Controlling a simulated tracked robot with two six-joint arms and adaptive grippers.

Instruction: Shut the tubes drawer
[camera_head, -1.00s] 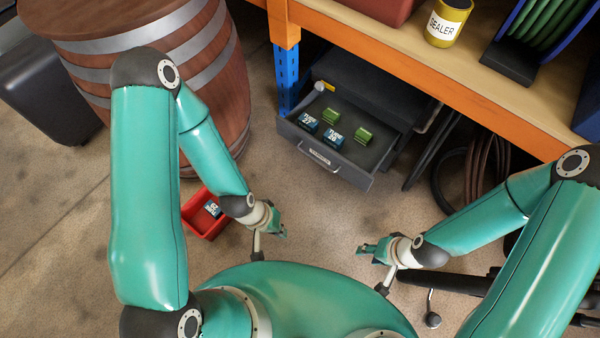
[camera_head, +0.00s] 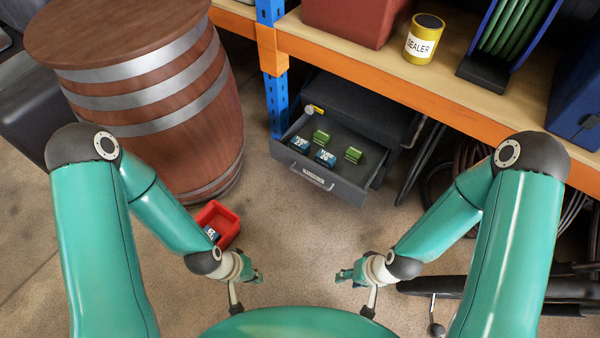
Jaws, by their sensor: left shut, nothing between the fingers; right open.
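The grey tubes drawer (camera_head: 347,190) is pulled open from a dark cabinet (camera_head: 352,103) under the shelf. Its front has a bar handle and a label (camera_head: 313,176) too small to read. Inside are two blue boxes (camera_head: 325,158) and two green boxes (camera_head: 353,155). A small yellow-ended item (camera_head: 313,109) shows at the drawer's back left. My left gripper (camera_head: 257,277) is shut and empty, low in front of the drawer. My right gripper (camera_head: 341,276) is open and empty, to its right. Both are well apart from the drawer.
A wooden barrel (camera_head: 150,100) is at left. The orange shelf edge (camera_head: 420,87) and blue post (camera_head: 275,85) border the cabinet. Floor before the drawer is clear.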

